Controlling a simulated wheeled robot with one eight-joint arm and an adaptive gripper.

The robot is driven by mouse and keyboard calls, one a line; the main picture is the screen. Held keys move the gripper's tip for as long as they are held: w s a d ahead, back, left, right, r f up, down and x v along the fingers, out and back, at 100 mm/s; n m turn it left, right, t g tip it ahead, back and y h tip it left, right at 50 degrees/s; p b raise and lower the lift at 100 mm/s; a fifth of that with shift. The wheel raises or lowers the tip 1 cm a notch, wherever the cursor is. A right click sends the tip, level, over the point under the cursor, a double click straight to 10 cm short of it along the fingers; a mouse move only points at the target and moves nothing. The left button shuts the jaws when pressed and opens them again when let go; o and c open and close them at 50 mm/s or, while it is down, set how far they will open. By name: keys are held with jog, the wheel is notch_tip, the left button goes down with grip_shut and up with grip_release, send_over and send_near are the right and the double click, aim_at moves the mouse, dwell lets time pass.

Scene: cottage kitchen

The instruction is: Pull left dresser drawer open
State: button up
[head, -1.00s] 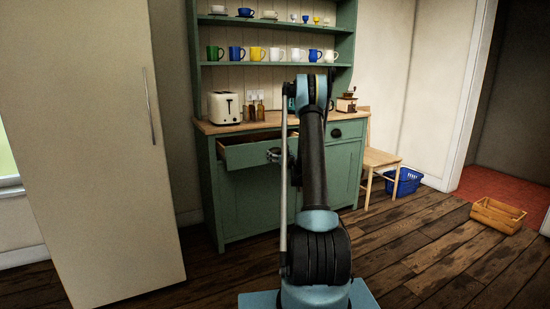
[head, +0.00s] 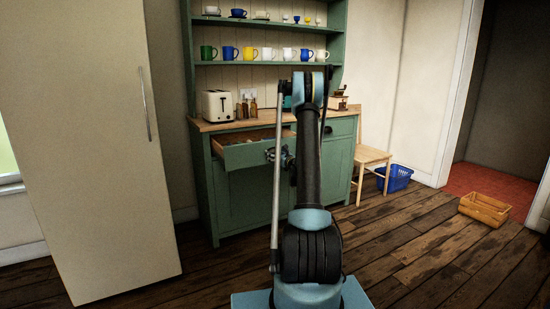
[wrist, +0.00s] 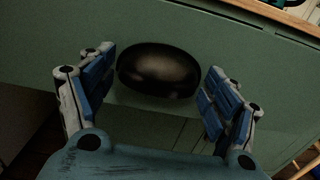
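The green dresser (head: 243,206) stands ahead with its left drawer (head: 245,156) pulled partly out; its open top shows in the head view. In the wrist view the drawer front (wrist: 150,20) carries a dark rounded handle (wrist: 158,70). My gripper (head: 280,156) is at the drawer front, partly hidden by my arm in the head view. In the wrist view my gripper (wrist: 157,88) has its blue-padded fingers spread on either side of the handle, with small gaps showing. Whether any part of the fingers touches behind the handle cannot be seen.
A toaster (head: 217,105) and bottles stand on the dresser top (head: 208,127), with mugs on the shelves above. A tall cream cabinet (head: 95,150) is at left. A wooden chair (head: 371,156), blue basket (head: 396,178) and wooden crate (head: 484,209) are at right. Floor before the dresser is clear.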

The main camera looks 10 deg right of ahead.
jog(key=shift+o, duration=0.5)
jog(key=shift+s+d, duration=0.2)
jog(key=shift+s, duration=0.3)
jog(key=v, duration=1.1)
jog(key=s+a+r+n+g+y, duration=0.2)
jog(key=s+a+r+n+g, duration=0.2)
jog(key=s+a+r+n, duration=0.5)
jog(key=s+a+n+g, duration=0.5)
jog(key=s+a+n, duration=0.4)
jog(key=s, duration=0.4)
jog(key=s+d+f+n+g+h, duration=0.2)
jog(key=s+n, duration=0.3)
jog(key=s, duration=0.6)
jog(key=s+d+f+n+g+h, duration=0.2)
jog(key=s+f+n+h, duration=0.1)
jog(key=s, duration=0.9)
jog(key=s+d+f+n+g+h, duration=0.1)
jog(key=s+f+n, duration=0.3)
jog(key=s, duration=0.8)
jog(key=n+g+h, duration=0.1)
jog(key=n, duration=0.1)
jog(key=shift+d+f+n+h, duration=0.3)
jog(key=shift+d, duration=0.1)
